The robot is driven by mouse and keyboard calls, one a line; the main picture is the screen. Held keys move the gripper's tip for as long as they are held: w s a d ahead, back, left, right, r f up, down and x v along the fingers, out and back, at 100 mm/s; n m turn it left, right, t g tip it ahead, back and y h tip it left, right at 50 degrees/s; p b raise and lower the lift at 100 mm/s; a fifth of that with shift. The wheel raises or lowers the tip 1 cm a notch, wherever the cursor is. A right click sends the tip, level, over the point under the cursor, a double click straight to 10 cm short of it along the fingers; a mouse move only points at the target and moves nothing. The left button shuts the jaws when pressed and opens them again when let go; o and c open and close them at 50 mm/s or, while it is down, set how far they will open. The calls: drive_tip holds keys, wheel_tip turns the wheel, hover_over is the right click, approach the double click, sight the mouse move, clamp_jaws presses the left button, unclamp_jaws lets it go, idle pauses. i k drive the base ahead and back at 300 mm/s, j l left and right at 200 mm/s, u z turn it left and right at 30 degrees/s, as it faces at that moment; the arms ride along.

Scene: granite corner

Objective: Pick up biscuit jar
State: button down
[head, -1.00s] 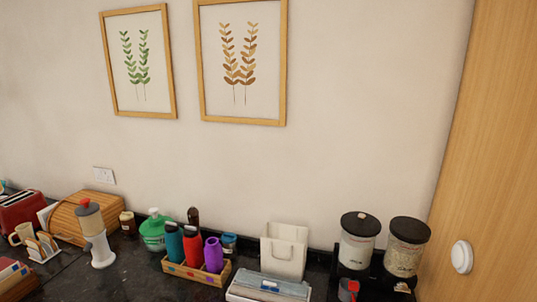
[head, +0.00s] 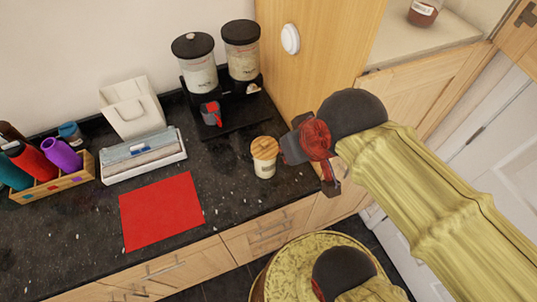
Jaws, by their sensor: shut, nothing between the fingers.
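A small cream jar with a round wooden lid, which I take to be the biscuit jar (head: 264,158), stands upright on the dark granite counter (head: 225,160) in the head view. It is near the front right part of the counter. My gripper (head: 329,184) is to the right of the jar, by the counter's right end, and is shut and empty. It is apart from the jar. My arm partly hides its fingers.
A black stand with two black-lidded canisters (head: 198,68) is behind the jar. A red mat (head: 161,211) and a box of wrap rolls (head: 143,156) lie to the left. A wooden panel (head: 315,55) rises at the back right. Counter around the jar is mostly clear.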

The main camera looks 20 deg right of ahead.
sight(264, 169)
drive_tip(key=k+z, duration=0.25)
drive_tip(key=k, duration=0.2)
drive_tip(key=k+l+z, duration=0.3)
drive_tip(key=k+j, duration=0.1)
